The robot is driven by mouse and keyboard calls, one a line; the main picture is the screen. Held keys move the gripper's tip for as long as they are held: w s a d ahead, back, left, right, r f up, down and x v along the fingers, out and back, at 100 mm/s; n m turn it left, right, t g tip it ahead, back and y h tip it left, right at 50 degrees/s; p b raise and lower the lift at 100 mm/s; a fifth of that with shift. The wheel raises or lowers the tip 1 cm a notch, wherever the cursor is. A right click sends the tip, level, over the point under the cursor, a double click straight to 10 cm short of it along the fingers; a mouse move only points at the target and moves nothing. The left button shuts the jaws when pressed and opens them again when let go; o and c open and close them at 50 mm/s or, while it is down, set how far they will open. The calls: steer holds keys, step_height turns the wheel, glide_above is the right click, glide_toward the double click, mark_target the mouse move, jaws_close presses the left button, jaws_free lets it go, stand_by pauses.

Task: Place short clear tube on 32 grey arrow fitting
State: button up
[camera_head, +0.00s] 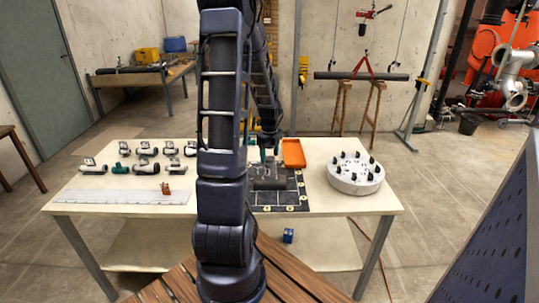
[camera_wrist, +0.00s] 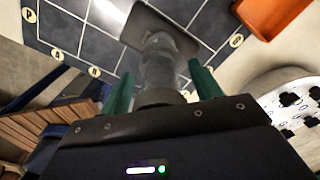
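My gripper (camera_head: 268,154) hangs over the dark gridded mat (camera_head: 292,203) on the table. In the wrist view its two green fingers (camera_wrist: 162,88) stand on either side of a grey, partly see-through tube-like piece (camera_wrist: 158,66). A gap shows beside each finger, so the gripper looks open around it. This may be the short clear tube, but I cannot be sure. Its far end overlaps a dark block (camera_wrist: 176,38) on the mat; the same dark block (camera_head: 269,184) shows in the head view. I cannot make out which piece is the 32 grey arrow fitting.
An orange tray (camera_head: 293,153) lies behind the mat. A round white stand (camera_head: 355,187) with several black pegs is at the right. Several white-and-black fittings (camera_head: 145,149), a green one (camera_head: 120,168) and a pale strip (camera_head: 120,197) with a small brown piece (camera_head: 166,188) are at the left.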

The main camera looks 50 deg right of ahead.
steer(key=shift+r, duration=0.1)
step_height(320, 180, up, 12)
steer(key=shift+w+a+r, duration=0.2)
steer(key=shift+w+a, duration=0.05)
steer(key=shift+a, duration=0.1)
steer(key=w+a+r+n+t, duration=0.1)
steer(key=w+a+r+n, duration=0.15)
steer(key=a+n, duration=0.45)
steer(key=w+a+r+n+t, duration=0.1)
steer(key=a+r+n, duration=0.35)
steer(key=a, duration=0.45)
steer(key=w+a+r+n, duration=0.2)
steer(key=a+r+n, duration=0.1)
steer(key=a+n, duration=0.4)
steer(key=s+a+r+n+t, duration=0.1)
steer(key=s+a+n, duration=0.4)
steer(key=a+n, duration=0.3)
steer(key=s+a+r+n+t, duration=0.1)
steer(key=s+a+n, duration=0.3)
steer(key=a+n, duration=0.5)
steer(key=a, duration=0.3)
steer(key=shift+s+a+r+t, duration=0.15)
steer(key=shift+s+a+t, duration=0.15)
steer(key=shift+s+a, duration=0.1)
